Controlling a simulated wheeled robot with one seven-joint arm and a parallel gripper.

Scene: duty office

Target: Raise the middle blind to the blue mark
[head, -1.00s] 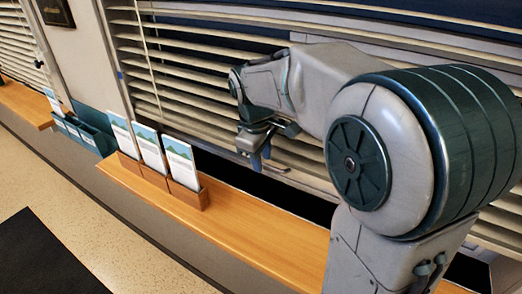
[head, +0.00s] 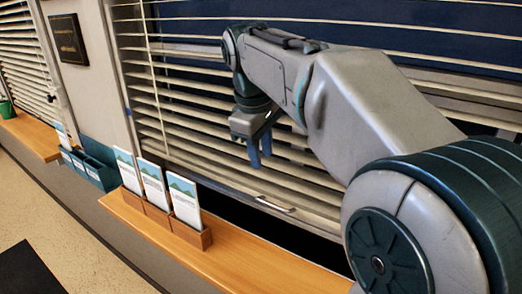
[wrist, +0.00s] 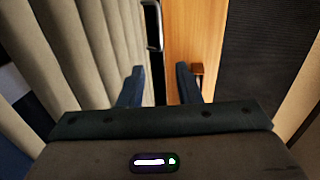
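The middle blind (head: 215,140) has pale slats and hangs partly raised, with a dark gap between its bottom rail and the sill. A metal handle (head: 276,205) sits on the bottom rail. In the wrist view the handle (wrist: 153,26) lies beyond the fingertips, roughly in line with the space between them. A small blue mark (head: 127,112) shows on the left side of the window frame. My gripper (head: 260,155) is open and empty, above the handle in the head view and apart from it. Its spread fingers also show in the wrist view (wrist: 159,74).
A wooden sill (head: 245,265) runs below the blind. A wooden holder (head: 175,228) with several leaflets stands on it, left of my gripper. Teal trays (head: 92,170) and another blind (head: 25,65) are farther left. A plaque (head: 68,39) hangs on the wall.

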